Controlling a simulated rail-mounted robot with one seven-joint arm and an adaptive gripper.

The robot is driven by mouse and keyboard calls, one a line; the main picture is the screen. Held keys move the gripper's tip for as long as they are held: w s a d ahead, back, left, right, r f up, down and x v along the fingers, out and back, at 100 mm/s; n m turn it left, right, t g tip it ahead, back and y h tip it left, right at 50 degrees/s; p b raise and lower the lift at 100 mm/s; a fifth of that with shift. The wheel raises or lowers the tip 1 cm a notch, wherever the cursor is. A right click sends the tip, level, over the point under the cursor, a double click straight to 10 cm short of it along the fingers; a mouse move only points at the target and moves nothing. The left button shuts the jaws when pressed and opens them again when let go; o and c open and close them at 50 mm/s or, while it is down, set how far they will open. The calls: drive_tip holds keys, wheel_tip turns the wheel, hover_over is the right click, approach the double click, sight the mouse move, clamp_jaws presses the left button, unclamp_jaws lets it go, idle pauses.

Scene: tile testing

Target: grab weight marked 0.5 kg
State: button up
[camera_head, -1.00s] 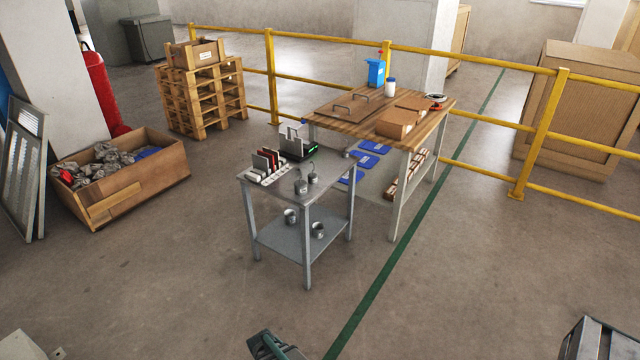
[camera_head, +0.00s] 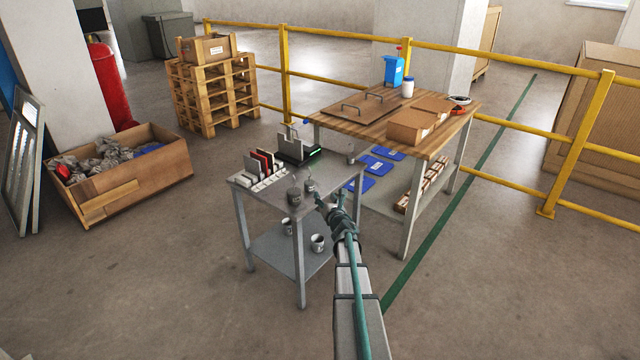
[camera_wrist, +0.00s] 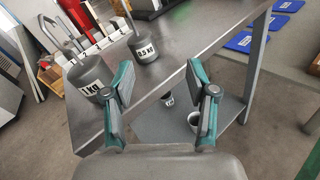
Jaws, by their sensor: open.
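The weight marked 0.5 kg (camera_wrist: 143,47) is a small grey cylinder with a hook handle, standing on the metal table top. In the head view it is the smaller weight (camera_head: 310,185) near the table's right front edge. A larger weight marked 1 KG (camera_wrist: 92,80) stands to its left, also in the head view (camera_head: 295,197). My gripper (camera_head: 330,197) is at the table's right front edge, beside the weights. In the wrist view my gripper (camera_wrist: 158,85) is open and empty, with the 0.5 kg weight beyond and between its fingers.
The metal table (camera_head: 248,181) carries a row of tile samples (camera_head: 262,165) and a dark device (camera_head: 294,150) behind the weights. Grey cups (camera_head: 318,243) stand on its lower shelf. A wooden workbench (camera_head: 440,132) stands behind right. Open floor lies in front.

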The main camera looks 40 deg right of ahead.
sight(310, 181)
drive_tip(key=w+n, duration=0.1)
drive_tip(key=w, duration=0.2)
drive_tip(key=w+d+n+t+y, duration=0.1)
drive_tip(key=w, duration=0.3)
drive_tip(key=w+r+n+p, duration=0.1)
drive_tip(key=w+n, duration=0.1)
drive_tip(key=w, duration=0.2)
drive_tip(key=shift+d, duration=0.2)
drive_tip(key=shift+s+r, duration=0.1)
clamp_jaws()
